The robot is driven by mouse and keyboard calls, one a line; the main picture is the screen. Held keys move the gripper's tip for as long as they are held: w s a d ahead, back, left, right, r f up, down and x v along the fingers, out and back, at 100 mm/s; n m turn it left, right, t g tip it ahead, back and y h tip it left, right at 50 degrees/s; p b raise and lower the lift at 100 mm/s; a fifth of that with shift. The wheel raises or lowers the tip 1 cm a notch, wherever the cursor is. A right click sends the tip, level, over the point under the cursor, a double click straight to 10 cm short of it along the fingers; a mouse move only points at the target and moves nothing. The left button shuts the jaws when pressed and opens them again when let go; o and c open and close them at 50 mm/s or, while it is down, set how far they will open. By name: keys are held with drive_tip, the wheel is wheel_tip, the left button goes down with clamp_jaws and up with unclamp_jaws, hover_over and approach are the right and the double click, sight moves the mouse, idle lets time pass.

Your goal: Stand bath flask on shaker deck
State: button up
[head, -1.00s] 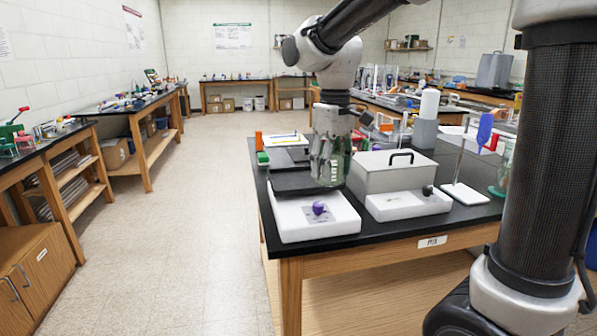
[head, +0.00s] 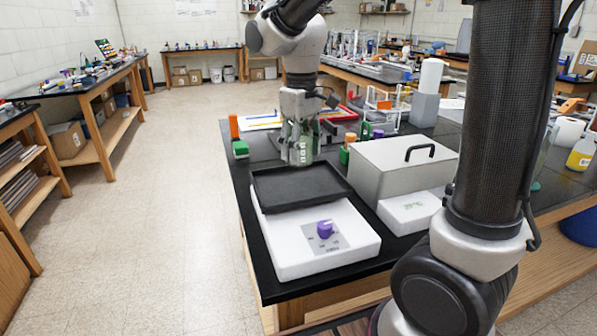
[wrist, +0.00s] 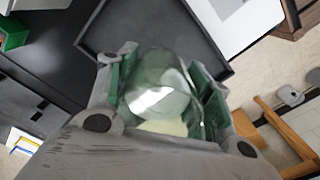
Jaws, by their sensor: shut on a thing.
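My gripper (head: 301,132) is shut on a clear glass flask (head: 301,151) and holds it with its base downward. The flask also shows between the fingers in the wrist view (wrist: 157,85), with something pale at its lower part. The shaker has a white body with a purple knob (head: 325,229) at its front. Its dark, rimmed deck (head: 298,190) is empty. In the head view the flask appears over the back part of the deck. I cannot tell the height of the gap between them.
A grey bath (head: 400,172) with a handled lid stands right of the shaker. Behind are a green block (head: 240,149), an orange piece (head: 233,127) and small bottles (head: 348,142). A tall white cylinder (head: 430,76) stands at the back. Floor is free to the left.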

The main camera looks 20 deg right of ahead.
drive_tip(key=shift+f, duration=2.95)
drive_tip(key=o, duration=1.1)
drive_tip(key=shift+f, duration=0.15)
drive_tip(key=shift+c, duration=0.2)
wheel_tip(320, 180, up, 12)
drive_tip(key=shift+s+d+r, duration=0.1)
drive_tip(key=shift+s+r, duration=0.05)
drive_tip(key=shift+r, duration=0.1)
drive_tip(key=s+d+f+m+t, duration=0.1)
drive_tip(key=s+d+m+t, duration=0.1)
drive_tip(key=s+d, duration=0.5)
drive_tip(key=s+d+f+m+t, duration=0.1)
drive_tip(key=s+d+m+t, duration=0.1)
drive_tip(key=s+d+m, duration=0.2)
drive_tip(key=s+d, duration=0.3)
drive_tip(key=s, duration=0.4)
drive_tip(key=shift+s+d+f, duration=0.25)
